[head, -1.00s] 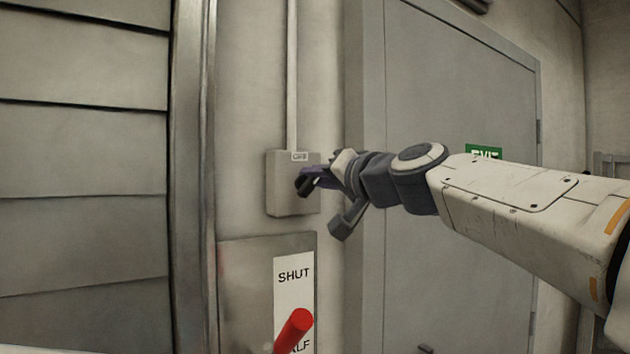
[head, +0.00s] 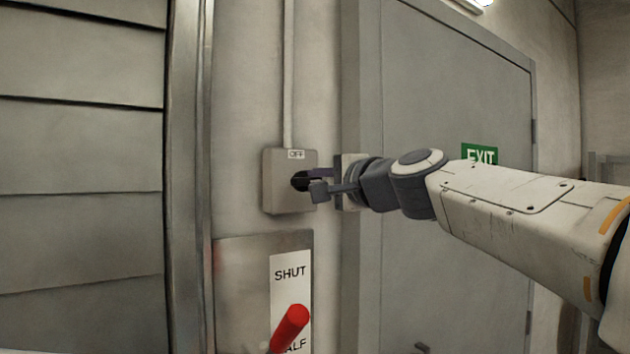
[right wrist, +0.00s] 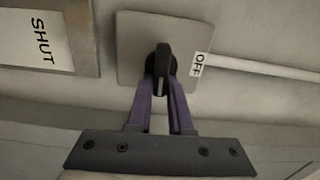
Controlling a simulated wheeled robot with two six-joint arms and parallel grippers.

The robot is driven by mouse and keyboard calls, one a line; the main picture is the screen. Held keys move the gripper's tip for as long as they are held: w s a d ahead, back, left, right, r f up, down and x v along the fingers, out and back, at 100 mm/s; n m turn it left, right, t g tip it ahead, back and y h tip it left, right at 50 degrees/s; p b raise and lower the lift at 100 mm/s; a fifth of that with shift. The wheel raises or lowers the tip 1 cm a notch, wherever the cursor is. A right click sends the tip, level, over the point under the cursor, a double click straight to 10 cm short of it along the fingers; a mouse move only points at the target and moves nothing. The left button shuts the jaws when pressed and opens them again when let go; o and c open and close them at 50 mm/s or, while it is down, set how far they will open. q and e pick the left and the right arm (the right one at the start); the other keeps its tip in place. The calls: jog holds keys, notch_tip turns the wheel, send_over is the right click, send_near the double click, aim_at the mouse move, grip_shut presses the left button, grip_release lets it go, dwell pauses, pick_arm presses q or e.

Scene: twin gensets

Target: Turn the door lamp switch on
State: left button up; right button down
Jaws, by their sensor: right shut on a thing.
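The door lamp switch is a grey wall box (head: 275,190) with a black rotary knob (head: 299,181) and an OFF label (head: 296,154) at its top. My right gripper (head: 307,184) reaches it from the right and is shut on the knob. In the right wrist view, the purple fingers (right wrist: 160,97) sit on both sides of the knob (right wrist: 161,62). The knob's bar points toward my gripper, crosswise to the direction of the OFF label (right wrist: 198,66). A lamp (head: 482,3) at the top edge glows white. My left gripper is out of view.
Below the box is a metal panel (head: 238,300) with a SHUT label (head: 290,272) and a red lever handle (head: 290,328) sticking out. A grey door (head: 450,90) with an EXIT sign (head: 480,155) stands behind my right arm. A conduit (head: 288,70) runs up from the box.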

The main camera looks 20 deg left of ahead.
jog(key=shift+f+m, duration=0.2)
jog(key=shift+m, duration=0.1)
dwell(0.4)
jog(key=c, duration=0.8)
grip_release()
jog(key=shift+s+r, duration=0.1)
jog(key=b+v, duration=0.4)
jog(key=v, duration=0.6)
jog(key=shift+s+d+b, duration=0.15)
jog(key=shift+d+b, duration=0.05)
jog(key=shift+b, duration=0.15)
